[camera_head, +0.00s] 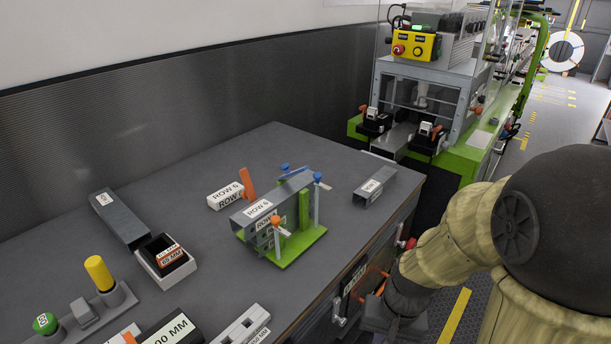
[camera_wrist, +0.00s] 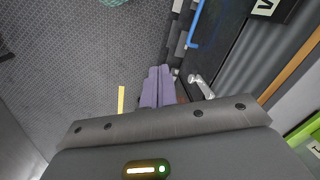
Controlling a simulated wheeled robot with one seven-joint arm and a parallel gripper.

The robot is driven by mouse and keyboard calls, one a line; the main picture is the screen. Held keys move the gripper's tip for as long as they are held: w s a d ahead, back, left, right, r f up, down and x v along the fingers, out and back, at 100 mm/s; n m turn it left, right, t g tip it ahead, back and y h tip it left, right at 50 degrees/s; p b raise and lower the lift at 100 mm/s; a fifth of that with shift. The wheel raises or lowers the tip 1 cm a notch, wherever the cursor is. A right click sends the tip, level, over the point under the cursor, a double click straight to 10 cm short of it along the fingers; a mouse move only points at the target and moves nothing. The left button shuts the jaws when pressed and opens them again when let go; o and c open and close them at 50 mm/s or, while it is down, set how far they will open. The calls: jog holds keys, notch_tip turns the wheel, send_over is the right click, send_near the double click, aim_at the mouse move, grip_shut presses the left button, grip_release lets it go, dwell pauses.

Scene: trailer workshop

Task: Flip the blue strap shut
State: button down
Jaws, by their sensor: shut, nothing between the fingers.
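The green fixture (camera_head: 300,250) stands on the grey workbench and bears a grey channel labelled ROW 6 (camera_head: 258,209). Two blue-tipped parts show on its far side, a blue tip (camera_head: 318,177) at the right and another blue tip (camera_head: 285,167) behind the channel. I cannot tell which of these is the strap, or how it lies; the channel hides part of that side. An orange knob (camera_head: 276,220) is at the near side. My gripper (camera_wrist: 158,74) is shut and empty, pointing at the floor beside the bench front, apart from the fixture. In the head view my arm is low at the right.
A loose channel (camera_head: 374,187) lies right of the fixture, and a white ROW 6 block (camera_head: 225,195) lies left. An upright orange piece (camera_head: 247,184) stands close by. In the wrist view, a blue handle-like bar (camera_wrist: 196,24) is on the bench front. A machine (camera_head: 420,90) stands behind.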

jog(key=w+a+r+m+g+y+p, duration=0.1)
jog(key=w+a+r+m+y+p, duration=0.5)
jog(key=a+r+m+y+p, duration=0.6)
jog(key=w+d+r+m+t+y+p, duration=0.1)
jog(key=w+d+r+m+t+p, duration=0.1)
jog(key=w+m+t+p, duration=0.2)
jog(key=w+d+r+m+t+y+p, duration=0.1)
jog(key=w+d+r+m+t+p, duration=0.1)
jog(key=w+m+t+p, duration=0.2)
jog(key=w+m+t, duration=0.3)
jog(key=w+t, duration=0.1)
jog(key=w, duration=0.2)
jog(key=shift+w+r+t, duration=0.25)
jog(key=shift+t, duration=0.15)
jog(key=p+x, duration=0.4)
jog(key=x, duration=0.6)
